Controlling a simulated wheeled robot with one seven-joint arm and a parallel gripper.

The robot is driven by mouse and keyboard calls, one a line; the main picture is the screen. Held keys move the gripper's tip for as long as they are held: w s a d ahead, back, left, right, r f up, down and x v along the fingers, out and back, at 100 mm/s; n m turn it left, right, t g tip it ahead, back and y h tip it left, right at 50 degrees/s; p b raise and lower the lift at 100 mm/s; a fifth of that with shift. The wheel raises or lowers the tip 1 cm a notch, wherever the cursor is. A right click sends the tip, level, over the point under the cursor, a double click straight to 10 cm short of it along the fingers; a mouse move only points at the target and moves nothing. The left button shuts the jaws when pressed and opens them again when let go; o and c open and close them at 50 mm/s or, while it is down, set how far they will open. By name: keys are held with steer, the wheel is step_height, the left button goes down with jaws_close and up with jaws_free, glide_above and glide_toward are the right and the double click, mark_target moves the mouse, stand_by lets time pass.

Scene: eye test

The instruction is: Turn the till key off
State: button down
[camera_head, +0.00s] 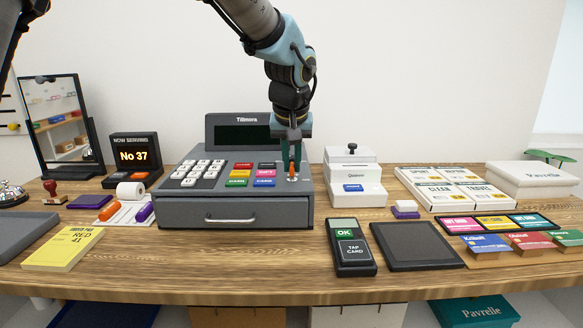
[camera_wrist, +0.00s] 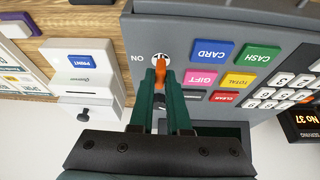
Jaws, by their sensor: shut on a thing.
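The grey till (camera_head: 235,212) stands on the wooden counter, with its display screen (camera_head: 241,135) behind the keys and its drawer shut. The orange till key (camera_head: 292,167) sits in a round white lock plate at the right of the till's top. In the wrist view the key (camera_wrist: 160,62) shows between my fingertips, with the word ON beside the lock plate (camera_wrist: 158,52). My gripper (camera_wrist: 160,72) points down at the lock and is shut on the key. It also shows in the head view (camera_head: 293,160). The fingers hide part of the key.
Coloured buttons (camera_wrist: 211,52) lie close beside the key. A white printer (camera_head: 354,186) stands just right of the till. A number display (camera_head: 134,157) stands at the left.

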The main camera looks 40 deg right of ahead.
stand_by(0.3)
steer(key=c, duration=0.9)
jaws_free()
steer(key=shift+r, duration=0.1)
steer(key=b+v, duration=0.1)
steer(key=v, duration=0.9)
steer(key=shift+s+r+b, duration=0.15)
steer(key=shift+r+b, duration=0.15)
steer(key=shift+b, duration=0.05)
